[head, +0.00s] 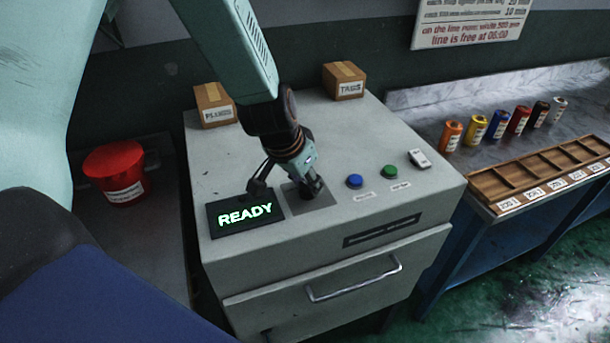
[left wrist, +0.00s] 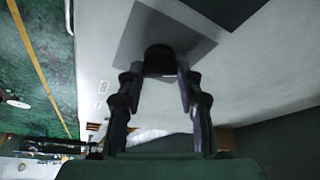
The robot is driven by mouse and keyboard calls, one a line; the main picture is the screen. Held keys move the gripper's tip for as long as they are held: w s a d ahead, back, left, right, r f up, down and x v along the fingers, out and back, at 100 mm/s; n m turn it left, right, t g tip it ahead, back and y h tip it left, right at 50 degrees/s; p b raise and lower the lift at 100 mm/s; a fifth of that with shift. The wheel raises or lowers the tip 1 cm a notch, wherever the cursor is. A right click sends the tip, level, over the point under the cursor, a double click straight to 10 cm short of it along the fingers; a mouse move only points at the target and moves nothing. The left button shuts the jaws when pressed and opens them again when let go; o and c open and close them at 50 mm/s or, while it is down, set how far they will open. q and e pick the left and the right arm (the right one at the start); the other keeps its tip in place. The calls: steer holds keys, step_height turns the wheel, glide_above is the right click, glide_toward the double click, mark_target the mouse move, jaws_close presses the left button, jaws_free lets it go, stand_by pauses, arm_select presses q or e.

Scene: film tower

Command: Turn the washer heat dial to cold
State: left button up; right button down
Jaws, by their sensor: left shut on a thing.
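The grey washer cabinet (head: 420,215) stands in the middle of the head view, with a drawer handle on its front. My left gripper (head: 312,190) reaches down to the dark square dial plate on its top, right of the lit READY display (head: 245,215). In the left wrist view the two fingers of my left gripper (left wrist: 158,85) are shut on a dark round dial (left wrist: 158,58) set on a grey plate (left wrist: 190,38). The dial's markings and pointer cannot be read. My right gripper is in neither view.
A blue button (head: 354,181), a green button (head: 387,172) and a white switch (head: 419,158) sit right of the dial. Boxes labelled PLANKS (head: 213,104) and TAGS (head: 343,80) stand at the back. A red bucket (head: 116,170) is left; several canisters and a wooden tray (head: 500,185) are right.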

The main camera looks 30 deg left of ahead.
arm_select(q)
steer(key=shift+w+r+n+y+p, duration=0.15)
steer(key=shift+n+y+p, duration=0.55)
steer(key=shift+n+p, duration=0.8)
steer(key=o, duration=1.1)
steer(key=shift+d, duration=0.1)
steer(key=shift+o, duration=0.2)
steer(key=shift+s+r, duration=0.15)
steer(key=shift+s, duration=0.05)
glide_above(284, 233)
steer(key=s, duration=0.2)
steer(key=shift+d+r, duration=0.1)
steer(key=shift+r, duration=0.2)
steer(key=shift+s, duration=0.1)
